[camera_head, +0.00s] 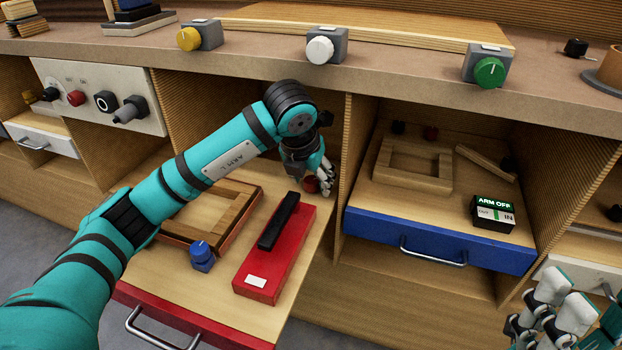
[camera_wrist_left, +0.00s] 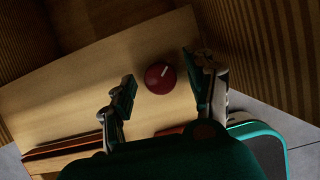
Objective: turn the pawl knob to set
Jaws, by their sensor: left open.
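A dark red round knob (camera_head: 311,185) with a white pointer line sits at the back right of the open red drawer (camera_head: 190,328). It shows better in the left wrist view (camera_wrist_left: 160,78), its line slanting up and to the right. My left gripper (camera_head: 317,179) is over it, open. In the left wrist view its two fingers stand on either side of the knob, with a visible gap on each side. No label shows by the knob. My right gripper (camera_head: 548,312) is at the lower right, far from the drawer; its fingertips are partly unclear.
The red drawer also holds a wooden frame (camera_head: 175,232), a blue knob (camera_head: 202,252) and a red block with a black bar (camera_head: 272,262). A blue drawer (camera_head: 440,243) with an "ARM OFF" box (camera_head: 493,213) is to the right. Yellow, white and green knobs line the bench edge (camera_head: 400,88) above.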

